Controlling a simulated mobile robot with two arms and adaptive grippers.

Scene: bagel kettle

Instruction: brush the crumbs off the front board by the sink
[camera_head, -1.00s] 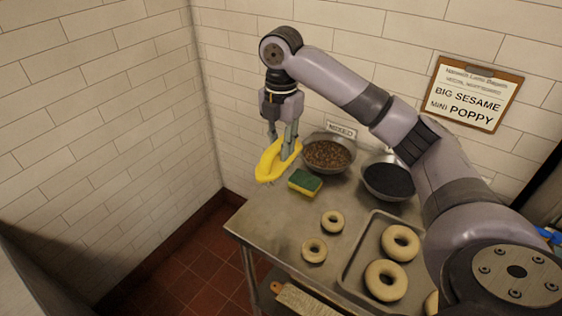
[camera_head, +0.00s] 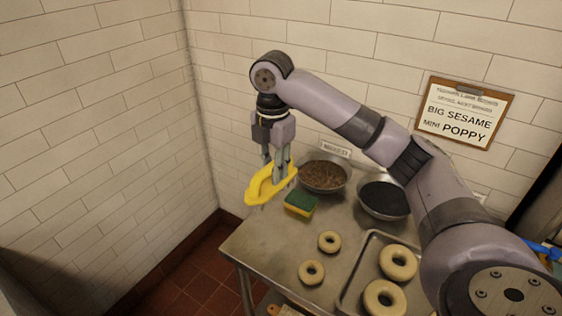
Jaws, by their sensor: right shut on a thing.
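My right gripper (camera_head: 276,175) is shut on a yellow object (camera_head: 262,193), a curved, scoop-like thing whose exact kind I cannot tell. It holds this up in the air near the table's far left corner, beside the green and yellow sponge (camera_head: 300,203). No sink, front board or crumbs can be made out in this view. My left gripper is not in view.
The steel table (camera_head: 268,238) bears two small bagels (camera_head: 329,241), a tray (camera_head: 352,274) with large bagels (camera_head: 398,262), a bowl of mixed seeds (camera_head: 323,175) and a bowl of dark seeds (camera_head: 384,198). Tiled walls close in behind and left. A clipboard sign (camera_head: 463,112) hangs behind.

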